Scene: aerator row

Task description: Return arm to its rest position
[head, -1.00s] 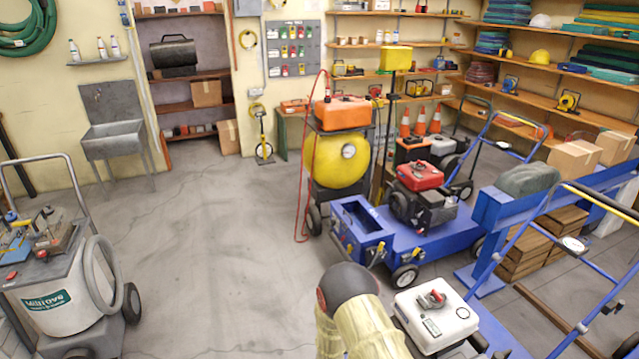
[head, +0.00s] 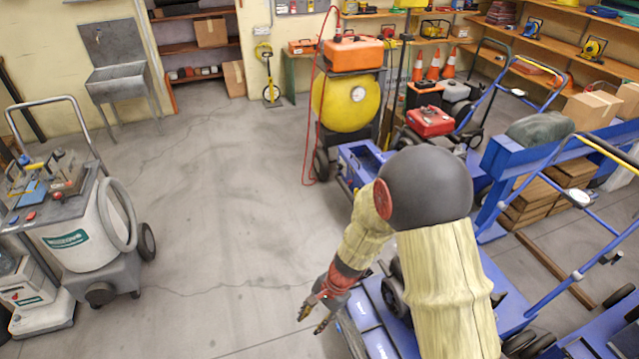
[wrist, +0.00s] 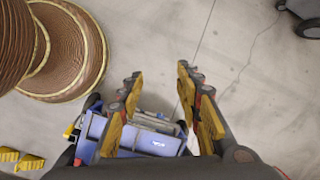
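My gripper (head: 312,317) hangs at the end of my bent arm in the lower middle of the head view, beside the blue machine's left edge. The arm has a dark round elbow and pale ribbed sleeves. The two fingers point down and left and stand apart. In the wrist view the yellow-padded fingers of my gripper (wrist: 160,75) are spread, with only grey floor between their tips. No object is held. A blue tray or box (wrist: 160,143) with grey contents shows beyond the fingers, partly hidden by them.
A blue wheeled machine (head: 375,318) lies under and beside my arm. A white-tanked cart (head: 75,240) with a hose stands at the left. A yellow tank (head: 347,102) with an orange box (head: 352,53) stands behind. The floor (head: 220,190) between them is clear.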

